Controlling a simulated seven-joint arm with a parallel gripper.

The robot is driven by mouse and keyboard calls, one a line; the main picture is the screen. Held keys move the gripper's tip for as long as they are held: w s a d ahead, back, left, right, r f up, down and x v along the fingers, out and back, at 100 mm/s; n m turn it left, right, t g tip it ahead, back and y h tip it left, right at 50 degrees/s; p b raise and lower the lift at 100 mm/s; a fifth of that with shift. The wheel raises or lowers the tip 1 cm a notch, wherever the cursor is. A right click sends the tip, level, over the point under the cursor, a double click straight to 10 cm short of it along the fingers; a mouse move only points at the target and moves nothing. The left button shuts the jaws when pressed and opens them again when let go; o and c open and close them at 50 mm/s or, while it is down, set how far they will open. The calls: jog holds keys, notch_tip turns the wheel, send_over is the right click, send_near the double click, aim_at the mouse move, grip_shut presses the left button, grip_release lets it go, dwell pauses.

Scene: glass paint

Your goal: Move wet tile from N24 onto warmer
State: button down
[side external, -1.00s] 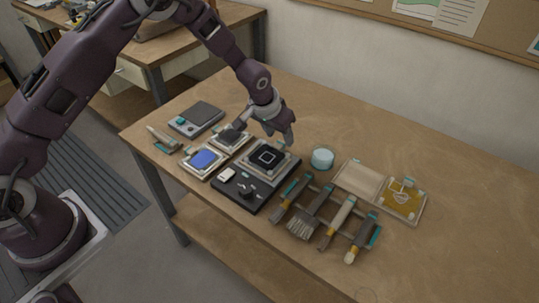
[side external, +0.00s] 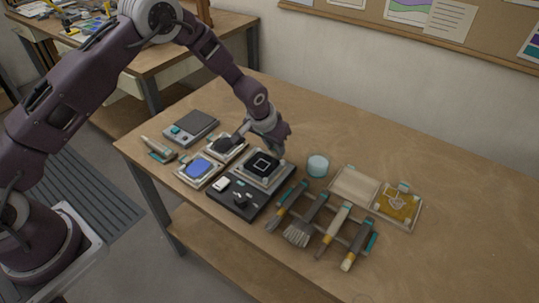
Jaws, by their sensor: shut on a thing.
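The warmer (side external: 238,195) is a dark box with a knob on its front and a raised plate at the back. A black square with a white square outline (side external: 263,165) lies flat on that plate; I cannot tell whether it is a tile or part of the plate. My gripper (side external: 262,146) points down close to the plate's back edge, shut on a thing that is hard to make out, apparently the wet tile. Beside the warmer, a pale-framed holder with a dark square (side external: 227,145) sits near one finger, and another holder carries a blue tile (side external: 199,167). No N24 label is readable.
A grey scale-like device (side external: 190,126) stands at the back left. A round pale-blue jar (side external: 318,166) is right of the warmer. A rack of brushes (side external: 320,220) and an open case with a yellow panel (side external: 398,205) lie to the right. The table's far right is clear.

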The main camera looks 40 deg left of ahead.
notch_tip(320, 180, up, 8)
jog(key=w+a+f+n, duration=0.1)
jog(key=w+a, duration=0.1)
jog(key=a, duration=1.4)
jog(key=w+a+f+n, duration=0.1)
jog(key=w+a+f, duration=0.1)
jog(key=a, duration=1.4)
jog(key=shift+s+d+f+y, duration=0.1)
jog(key=shift+f+y, duration=0.1)
jog(key=shift+f, duration=0.8)
jog(key=shift+d+f+y, duration=0.1)
jog(key=shift+f+y, duration=0.1)
jog(key=shift+f, duration=0.75)
jog(key=shift+f, duration=0.6)
jog(key=c, duration=1.1)
grip_release()
jog(key=shift+c, duration=0.2)
